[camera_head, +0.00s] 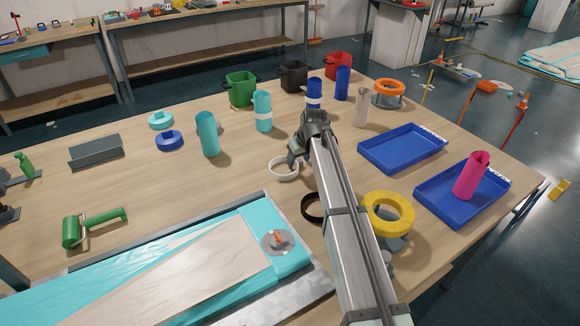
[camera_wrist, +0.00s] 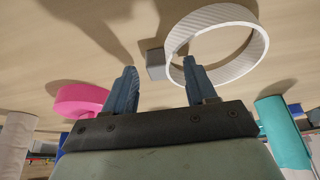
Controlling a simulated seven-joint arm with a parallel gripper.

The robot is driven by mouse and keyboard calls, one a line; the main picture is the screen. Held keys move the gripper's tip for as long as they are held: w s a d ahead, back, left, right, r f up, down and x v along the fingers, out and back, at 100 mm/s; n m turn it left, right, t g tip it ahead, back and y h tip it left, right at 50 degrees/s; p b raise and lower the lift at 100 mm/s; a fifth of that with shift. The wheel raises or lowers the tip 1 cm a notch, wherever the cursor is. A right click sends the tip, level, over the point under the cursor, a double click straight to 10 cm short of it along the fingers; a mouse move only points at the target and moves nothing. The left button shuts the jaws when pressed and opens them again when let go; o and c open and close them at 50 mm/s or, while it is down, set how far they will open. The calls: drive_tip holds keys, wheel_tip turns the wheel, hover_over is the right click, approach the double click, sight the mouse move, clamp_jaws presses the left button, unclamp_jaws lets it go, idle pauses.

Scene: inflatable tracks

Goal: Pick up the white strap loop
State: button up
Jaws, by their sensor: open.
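The white strap loop (camera_head: 284,176) rests on the wooden table at mid-table in the head view, a round upright band with an open middle. It also shows in the wrist view as a ribbed white ring (camera_wrist: 258,52) at upper right. My gripper (camera_head: 294,159) is low over the table beside the loop's far right side. In the wrist view my gripper (camera_wrist: 159,75) is open, with nothing between its fingers. Its right finger overlaps the loop's near left edge; I cannot tell whether it touches the loop or reaches inside it.
A black loop (camera_head: 312,207) and a yellow ring (camera_head: 388,212) on a stand lie near my arm. A turquoise cylinder (camera_head: 207,134) stands behind and left. Blue trays (camera_head: 402,150) are at right. A pink round thing (camera_wrist: 82,100) shows in the wrist view.

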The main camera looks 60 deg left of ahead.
drive_tip(key=shift+f, duration=0.2)
clamp_jaws()
idle(0.4)
